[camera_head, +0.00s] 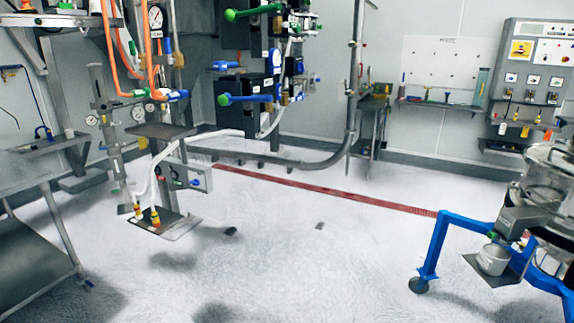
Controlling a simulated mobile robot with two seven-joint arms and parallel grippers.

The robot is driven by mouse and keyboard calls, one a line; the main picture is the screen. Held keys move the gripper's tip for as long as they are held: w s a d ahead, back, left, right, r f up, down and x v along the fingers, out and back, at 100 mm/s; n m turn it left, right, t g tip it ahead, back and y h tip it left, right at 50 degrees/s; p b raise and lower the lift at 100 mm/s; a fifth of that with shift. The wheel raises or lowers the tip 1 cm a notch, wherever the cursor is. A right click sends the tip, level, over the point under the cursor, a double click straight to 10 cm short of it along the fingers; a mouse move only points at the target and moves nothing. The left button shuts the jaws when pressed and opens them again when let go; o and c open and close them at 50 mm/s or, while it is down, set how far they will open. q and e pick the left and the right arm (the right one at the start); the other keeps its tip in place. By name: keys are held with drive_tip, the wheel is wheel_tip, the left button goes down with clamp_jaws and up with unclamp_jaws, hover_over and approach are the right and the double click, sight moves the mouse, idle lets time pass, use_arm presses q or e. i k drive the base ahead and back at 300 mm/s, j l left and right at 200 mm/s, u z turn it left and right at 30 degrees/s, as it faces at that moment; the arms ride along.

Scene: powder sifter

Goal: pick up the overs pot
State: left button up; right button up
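A small light-grey pot (493,261), which looks like the overs pot, stands upright at the right side of the view. It sits on a small grey shelf (478,271) beside the sifter (550,183), below a grey box-like spout (522,221). A small green part (492,235) is just above the pot's rim. I cannot see into the pot clearly. Neither of my grippers shows in the head view, and nothing is seen touching the pot.
Open pale floor (310,270) fills the middle. A grey table (35,215) is at the left, pipes and valves (255,98) at the back, and a control panel (535,75) at the right.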

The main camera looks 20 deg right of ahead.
sight(493, 259)
drive_tip(key=i+z, duration=0.5)
drive_tip(key=i+j+z, duration=0.1)
drive_tip(key=i+z, duration=0.35)
drive_tip(key=i+l+z, duration=0.1)
drive_tip(key=i+z, duration=0.55)
drive_tip(key=z, duration=0.15)
drive_tip(key=i+j+z, duration=0.1)
drive_tip(key=i+z, duration=0.5)
drive_tip(key=i, duration=0.2)
drive_tip(key=i+z, duration=0.25)
drive_tip(key=i, duration=0.2)
